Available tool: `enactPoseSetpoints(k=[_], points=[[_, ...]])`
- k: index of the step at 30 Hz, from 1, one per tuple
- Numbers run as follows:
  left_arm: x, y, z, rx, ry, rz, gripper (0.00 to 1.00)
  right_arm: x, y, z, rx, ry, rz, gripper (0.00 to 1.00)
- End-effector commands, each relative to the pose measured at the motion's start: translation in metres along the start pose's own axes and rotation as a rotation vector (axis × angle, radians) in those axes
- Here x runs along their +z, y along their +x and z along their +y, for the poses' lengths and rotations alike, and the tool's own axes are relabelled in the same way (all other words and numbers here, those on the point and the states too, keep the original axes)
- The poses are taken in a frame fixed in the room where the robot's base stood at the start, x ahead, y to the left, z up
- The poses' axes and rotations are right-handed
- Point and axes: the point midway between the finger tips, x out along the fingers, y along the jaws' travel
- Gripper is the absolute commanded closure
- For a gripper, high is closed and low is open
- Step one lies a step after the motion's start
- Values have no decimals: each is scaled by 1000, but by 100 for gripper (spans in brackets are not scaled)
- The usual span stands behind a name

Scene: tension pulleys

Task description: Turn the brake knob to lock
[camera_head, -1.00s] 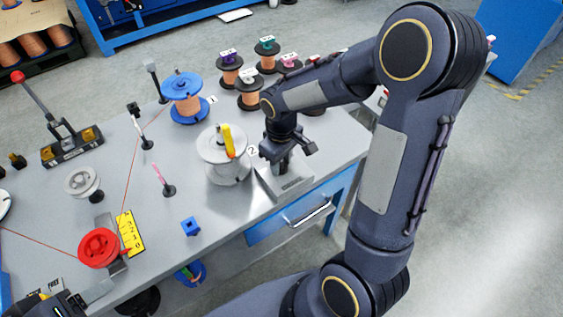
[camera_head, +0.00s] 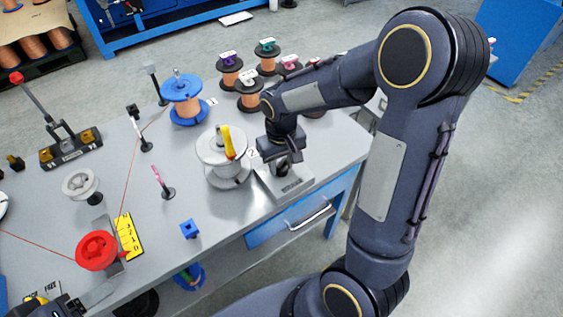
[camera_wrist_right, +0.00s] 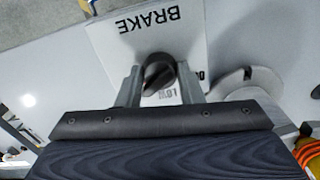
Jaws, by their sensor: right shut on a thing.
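The brake knob (camera_wrist_right: 160,73) is a dark round knob on a pale plate (camera_wrist_right: 110,45) marked BRAKE, with LOW printed beside the knob in the right wrist view. My right gripper (camera_wrist_right: 158,80) has its two fingers on either side of the knob and is shut on it. In the head view my right gripper (camera_head: 284,163) points down over the plate (camera_head: 290,185) at the table's right front, and hides the knob. A small part of my left gripper (camera_head: 65,305) shows at the bottom left corner; its fingers cannot be made out.
A grey spool (camera_head: 222,150) with a yellow-handled tool stands just left of the plate. A blue-flanged copper spool (camera_head: 185,97) and several smaller copper spools stand behind.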

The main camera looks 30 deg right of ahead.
Motion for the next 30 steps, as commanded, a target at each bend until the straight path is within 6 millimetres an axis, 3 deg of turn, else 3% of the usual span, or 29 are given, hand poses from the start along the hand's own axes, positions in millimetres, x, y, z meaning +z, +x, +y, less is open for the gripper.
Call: enactPoseSetpoints(k=[6, 7, 12, 22, 30], points=[[0, 0, 0, 0, 0, 0, 31, -2, -1, 0, -1, -2, 5, 89], [0, 0, 0, 0, 0, 0, 31, -2, -1, 0, -1, -2, 5, 65], [0, 0, 0, 0, 0, 0, 31, -1, -1, 0, 0, -2, 4, 45], [0, -1, 0, 0, 0, 0, 31, -1, -6, 0, 0, -1, 3, 45], [-3, -5, 2, 0, 0, 0, 31, -2, -50, 0, -1, -1, 7, 45]])
